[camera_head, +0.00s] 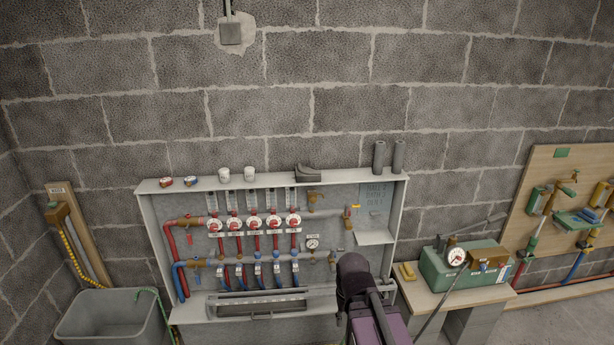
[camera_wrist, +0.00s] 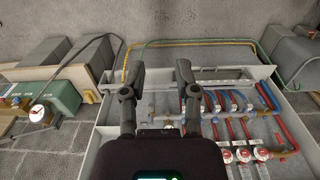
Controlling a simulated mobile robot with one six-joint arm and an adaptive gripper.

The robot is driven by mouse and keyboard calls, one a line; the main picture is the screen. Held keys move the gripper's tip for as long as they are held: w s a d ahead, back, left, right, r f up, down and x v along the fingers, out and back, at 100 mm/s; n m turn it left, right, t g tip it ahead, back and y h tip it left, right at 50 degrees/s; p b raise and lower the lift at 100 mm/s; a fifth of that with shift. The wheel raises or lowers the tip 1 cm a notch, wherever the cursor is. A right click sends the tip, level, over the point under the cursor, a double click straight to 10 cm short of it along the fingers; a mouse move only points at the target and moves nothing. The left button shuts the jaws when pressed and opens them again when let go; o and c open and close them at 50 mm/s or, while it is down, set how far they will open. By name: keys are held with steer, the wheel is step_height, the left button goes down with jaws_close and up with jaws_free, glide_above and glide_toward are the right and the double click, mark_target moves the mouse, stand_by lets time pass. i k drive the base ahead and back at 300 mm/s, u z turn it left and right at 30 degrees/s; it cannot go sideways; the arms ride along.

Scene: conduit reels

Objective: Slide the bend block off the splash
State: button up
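A dark grey block with a curved side, which looks like the bend block (camera_head: 308,172), sits on the top ledge of the white manifold cabinet (camera_head: 150,185). I cannot make out a splash under it at this size. In the wrist view my gripper (camera_wrist: 160,79) is open, its two dark fingers apart with nothing between them. It is in front of the cabinet, which shows upside down there. In the head view my dark wrist and purple arm link are at the cabinet's lower right, well below the block. The gripper's fingers are not clear there.
The ledge also holds two white cups (camera_head: 223,174), small red and blue rolls (camera_head: 166,182), and two grey tubes (camera_head: 380,156) at right. A green case with a gauge (camera_head: 466,266) stands on a bench to the right. A grey bin (camera_head: 108,316) stands at left.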

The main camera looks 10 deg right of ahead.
mark_target(303, 174)
steer(key=k, duration=0.6)
steer(key=u, duration=0.4)
steer(key=i, duration=1.65)
steer(key=z, duration=0.4)
